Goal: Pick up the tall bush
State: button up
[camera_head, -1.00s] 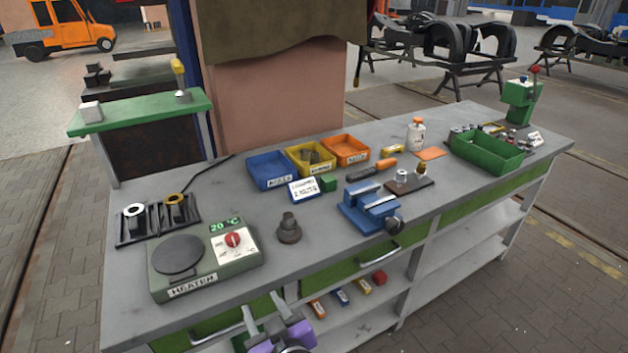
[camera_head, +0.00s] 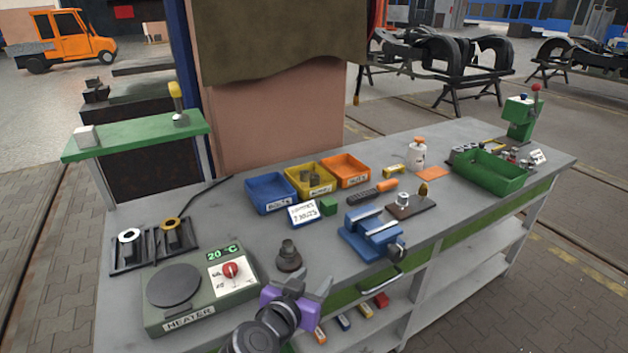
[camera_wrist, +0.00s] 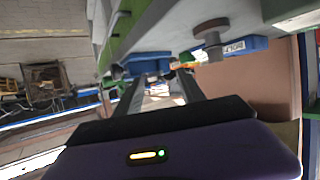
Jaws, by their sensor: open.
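My gripper (camera_head: 306,283) is open and empty at the bench's front edge, just in front of a dark stepped cylinder (camera_head: 288,257) standing upright on the top. In the wrist view my gripper's fingers (camera_wrist: 161,85) are apart with nothing between them, and the stepped cylinder (camera_wrist: 211,38) is above and right of them. A yellow bin (camera_head: 311,189) holds short dark cylinders (camera_head: 309,178). A small board (camera_head: 409,207) carries a silver ring-like piece (camera_head: 403,199) and a brass piece (camera_head: 423,189). I cannot tell which piece is the tall bush.
The heater (camera_head: 200,292) stands left of my gripper and the blue vise (camera_head: 370,232) right of it. Blue (camera_head: 271,201) and orange (camera_head: 346,178) bins flank the yellow one. Bench top around the stepped cylinder is bare.

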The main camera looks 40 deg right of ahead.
aim_at(314, 178)
jog(key=i+l, duration=1.05)
jog(key=l, duration=0.25)
